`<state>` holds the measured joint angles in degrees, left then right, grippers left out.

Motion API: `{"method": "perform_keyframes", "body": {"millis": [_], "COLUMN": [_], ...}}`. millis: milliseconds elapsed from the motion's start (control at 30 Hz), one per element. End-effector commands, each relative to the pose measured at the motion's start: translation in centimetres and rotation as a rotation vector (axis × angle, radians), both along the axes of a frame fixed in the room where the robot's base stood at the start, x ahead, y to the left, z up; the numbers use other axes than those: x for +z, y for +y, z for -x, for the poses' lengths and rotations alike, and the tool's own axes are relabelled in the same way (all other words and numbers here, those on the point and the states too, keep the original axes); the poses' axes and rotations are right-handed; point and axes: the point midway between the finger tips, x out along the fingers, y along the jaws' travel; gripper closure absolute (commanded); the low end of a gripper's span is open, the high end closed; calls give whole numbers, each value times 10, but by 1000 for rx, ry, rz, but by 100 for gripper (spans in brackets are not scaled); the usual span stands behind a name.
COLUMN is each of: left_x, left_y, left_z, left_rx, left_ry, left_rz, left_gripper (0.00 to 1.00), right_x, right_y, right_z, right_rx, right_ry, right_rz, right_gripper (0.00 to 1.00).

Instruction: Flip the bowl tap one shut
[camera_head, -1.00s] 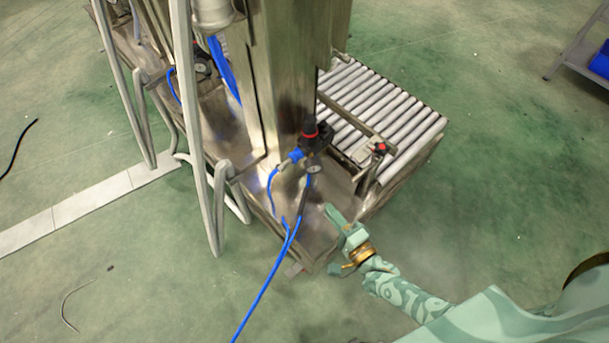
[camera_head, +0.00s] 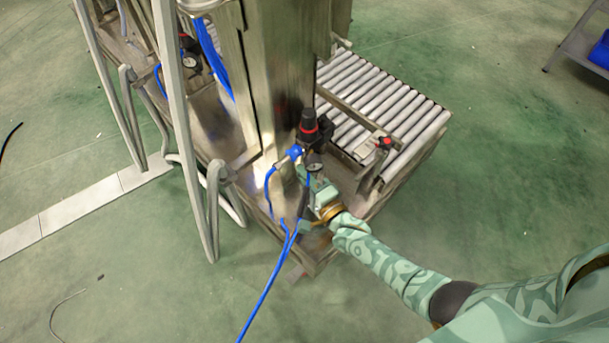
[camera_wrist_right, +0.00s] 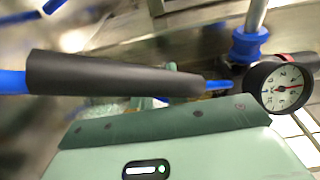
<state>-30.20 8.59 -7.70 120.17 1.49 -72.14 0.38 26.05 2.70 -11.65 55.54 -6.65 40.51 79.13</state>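The dark air regulator (camera_head: 308,130) with a red ring stands against the steel column, with its round gauge (camera_head: 314,162) below. The gauge also shows at the right of the right wrist view (camera_wrist_right: 280,87). I cannot make out a separate tap lever on the bowl. My right gripper (camera_head: 303,202) is just below the gauge, its fingers apart, one near the gauge and one lower. A black sleeve (camera_wrist_right: 115,75) on a blue hose crosses close in front of the right wrist camera and hides the fingertips there. I cannot tell whether they touch anything. My left gripper is not in view.
A blue hose (camera_head: 262,300) runs down from the machine across the front. A roller conveyor (camera_head: 385,105) with a small red-knobbed part (camera_head: 384,143) lies to the right. Bent metal rails (camera_head: 180,120) stand at the left.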

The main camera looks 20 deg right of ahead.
Motion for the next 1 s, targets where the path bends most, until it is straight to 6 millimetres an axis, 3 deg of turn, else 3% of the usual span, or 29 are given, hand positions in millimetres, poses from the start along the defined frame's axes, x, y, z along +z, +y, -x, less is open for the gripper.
{"method": "perform_keyframes", "body": {"millis": [33, 100, 300, 600, 867, 900, 1000], "left_x": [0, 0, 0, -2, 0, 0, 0], "left_y": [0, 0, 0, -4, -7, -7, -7], "left_z": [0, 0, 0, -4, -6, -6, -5], "left_rx": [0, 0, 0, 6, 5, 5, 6], "left_ry": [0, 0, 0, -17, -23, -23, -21], "left_rz": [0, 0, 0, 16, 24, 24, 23], "left_gripper": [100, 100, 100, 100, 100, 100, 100], "right_x": [0, 0, 0, -1, -1, -1, -1], "right_y": [0, 0, 1, 7, 6, 6, 6], "right_z": [0, 0, 0, -5, -5, -5, -5], "right_rx": [0, 0, -11, -219, -227, -226, -226], "right_ry": [0, 0, -1, 2, 2, 2, 2], "right_rz": [0, 0, -1, -3, 1, 1, 1], "right_gripper": [84, 100, 100, 100, 100, 87, 84]}}
